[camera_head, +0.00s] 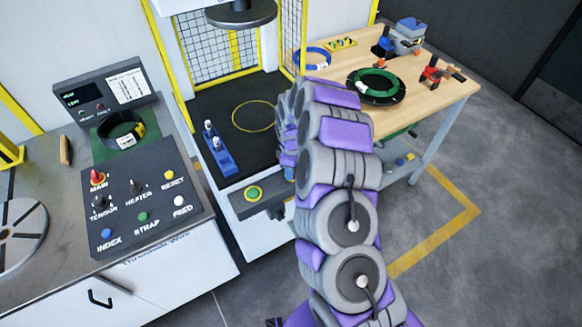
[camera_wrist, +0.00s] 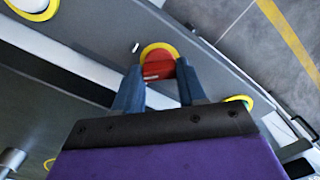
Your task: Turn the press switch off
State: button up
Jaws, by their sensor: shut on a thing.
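The press switch (camera_wrist: 158,66) is a red knob in a yellow ring on the press's grey front panel, upper middle of the wrist view. My gripper (camera_wrist: 159,76) has its blue fingers on either side of the red knob and is shut on it. A white mark shows on the panel beside the ring. In the head view my arm hides the switch and most of the gripper. The press (camera_head: 205,125) stands in the centre of the head view, with a dark bed under a round press head (camera_head: 240,12).
A green button (camera_head: 253,193) in a yellow ring sits on the same panel, near the switch. A control console (camera_head: 140,195) with knobs and buttons stands at left. A wooden table (camera_head: 440,95) with a green coil (camera_head: 376,84) stands at right. Open floor lies at lower right.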

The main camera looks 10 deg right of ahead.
jog(key=n, duration=0.4)
jog(key=shift+n, duration=0.3)
jog(key=shift+n+p, duration=0.3)
jog(key=shift+n, duration=1.9)
jog(key=shift+w, duration=0.1)
jog(key=o, duration=1.1)
jog(key=shift+c, duration=0.2)
notch_tip(320, 180, up, 17)
jog(key=p, duration=0.3)
jog(key=shift+r, duration=0.15)
